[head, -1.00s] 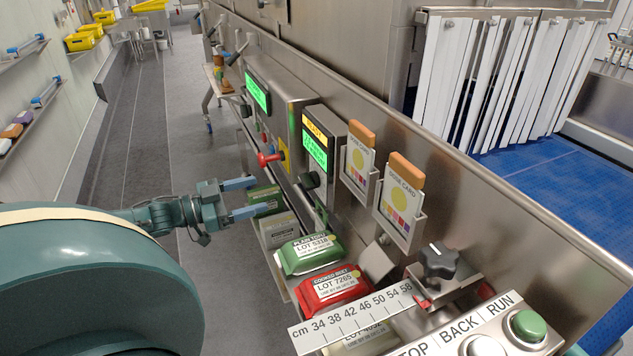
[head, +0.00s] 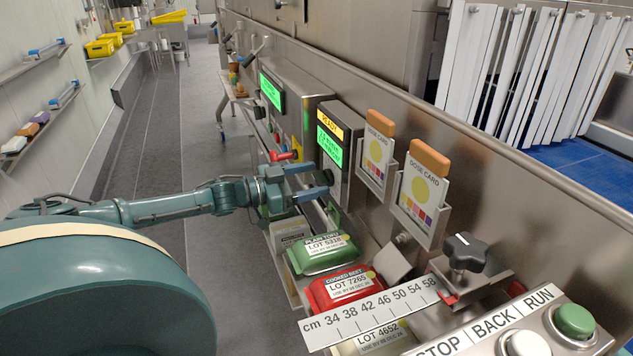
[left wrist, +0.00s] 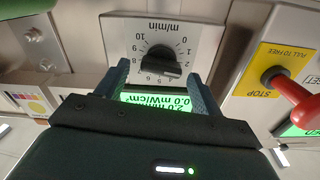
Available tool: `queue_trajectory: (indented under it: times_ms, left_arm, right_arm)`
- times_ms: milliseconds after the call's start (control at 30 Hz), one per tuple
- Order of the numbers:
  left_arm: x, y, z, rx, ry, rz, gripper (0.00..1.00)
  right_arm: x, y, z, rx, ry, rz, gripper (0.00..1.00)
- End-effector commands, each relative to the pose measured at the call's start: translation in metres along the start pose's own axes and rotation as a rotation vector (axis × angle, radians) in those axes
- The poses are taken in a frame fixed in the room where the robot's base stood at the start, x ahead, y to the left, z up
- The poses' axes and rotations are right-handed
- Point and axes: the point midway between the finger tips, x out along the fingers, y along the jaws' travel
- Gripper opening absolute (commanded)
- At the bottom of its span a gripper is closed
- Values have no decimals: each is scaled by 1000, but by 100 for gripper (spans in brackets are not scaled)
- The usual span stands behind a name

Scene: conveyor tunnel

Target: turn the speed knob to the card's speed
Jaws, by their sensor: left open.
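The black speed knob (left wrist: 160,60) shows in the left wrist view on a metal plate, amid an upside-down m/min scale running from 0 to 10. My left gripper (head: 317,182) is open in front of the panel. In the left wrist view its fingers (left wrist: 158,80) stand either side of the knob; I cannot tell whether they touch it. In the head view the gripper hides the knob. The green display (left wrist: 158,101) reads 2.0 and 0.0 mW/cm². Two dose cards (head: 379,148) (head: 424,188) with yellow discs stand in wall holders; their small print is unreadable. My right gripper is out of view.
A red pull-to-free STOP knob (left wrist: 292,95) sits close beside the dial. Green (head: 322,254) and red (head: 345,288) lot packs lie below the panel. A black star knob (head: 465,252) and ruler (head: 370,314) are nearer. The aisle floor (head: 150,150) is clear.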

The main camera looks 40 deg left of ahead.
Motion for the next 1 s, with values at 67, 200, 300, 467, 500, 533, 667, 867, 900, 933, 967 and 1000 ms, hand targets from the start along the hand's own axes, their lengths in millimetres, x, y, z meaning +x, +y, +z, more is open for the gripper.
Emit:
queue_trajectory:
  times_ms: [67,200,300,467,500,533,667,867,900,933,967,1000]
  left_arm:
    - [7,0,-1,-1,4,-1,67]
    - [14,0,-1,0,1,-1,67]
    - [17,0,-1,0,1,-1,67]
    - [18,0,0,0,0,0,67]
    - [18,0,0,0,0,0,67]
    - [17,0,0,0,0,0,67]
    - [17,0,0,0,0,0,62]
    - [17,0,0,0,0,0,46]
    - [17,0,0,0,0,0,43]
    - [17,0,0,0,0,0,40]
    - [17,0,0,0,0,0,38]
    - [17,0,0,0,0,0,35]
  right_arm:
    - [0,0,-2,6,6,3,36]
    - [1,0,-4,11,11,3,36]
    - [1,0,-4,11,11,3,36]
    - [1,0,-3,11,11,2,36]
    - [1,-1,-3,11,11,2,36]
    - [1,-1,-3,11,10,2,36]
    - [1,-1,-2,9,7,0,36]
    - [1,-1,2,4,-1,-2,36]
    - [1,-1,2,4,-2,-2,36]
    - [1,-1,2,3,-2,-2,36]
    - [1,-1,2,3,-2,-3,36]
    - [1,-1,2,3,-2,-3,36]
